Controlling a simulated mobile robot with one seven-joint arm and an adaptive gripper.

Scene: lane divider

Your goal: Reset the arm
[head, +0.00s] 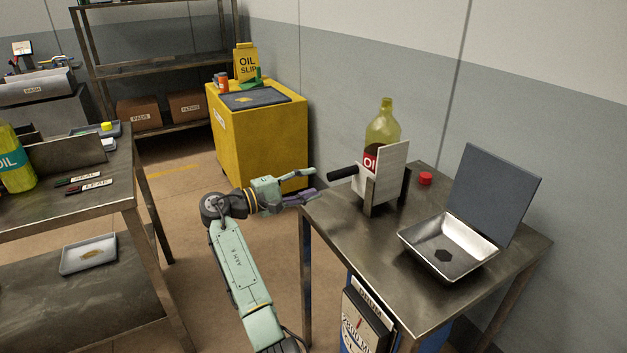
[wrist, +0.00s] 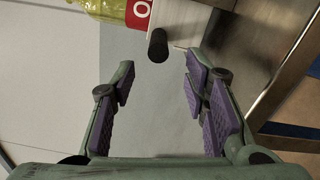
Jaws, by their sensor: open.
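My gripper (head: 308,184) is open and empty at the end of my green arm, just off the left edge of the right-hand metal table (head: 461,289). In the wrist view its two purple-padded fingers (wrist: 160,90) stand apart with nothing between them. A black handle (head: 342,172) on a white upright panel (head: 389,174) points toward the fingers, a short gap beyond them. It also shows in the wrist view (wrist: 157,45). A yellow-green oil bottle (head: 384,127) with a red label stands behind the panel, its lower part hidden.
A metal tray (head: 416,241) with a dark patch and a raised grey panel (head: 493,196) sit on the right-hand table, near a red cap (head: 425,178). A yellow cabinet (head: 261,140) stands behind my gripper. Another workbench (head: 88,206) is at left; open floor lies between.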

